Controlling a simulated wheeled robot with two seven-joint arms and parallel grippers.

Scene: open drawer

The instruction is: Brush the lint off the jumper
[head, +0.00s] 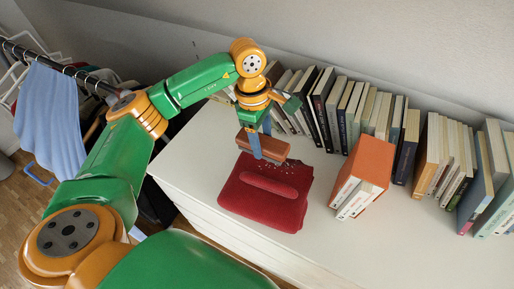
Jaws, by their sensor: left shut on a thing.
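The red jumper (262,206) lies folded on the white top of the furniture. Pale specks of lint (288,168) show near its far edge, close to the brush. My left gripper (257,146) is shut on a brown brush (271,148) with a block-shaped body. The brush is at the jumper's far edge; I cannot tell whether its underside touches the cloth. My right gripper is not in view.
A row of books (350,110) stands along the wall behind the jumper. A short stack of orange-covered books (366,170) stands right of the jumper. A clothes rail (60,66) with hanging garments is at the left. The white top (390,245) is clear at the front right.

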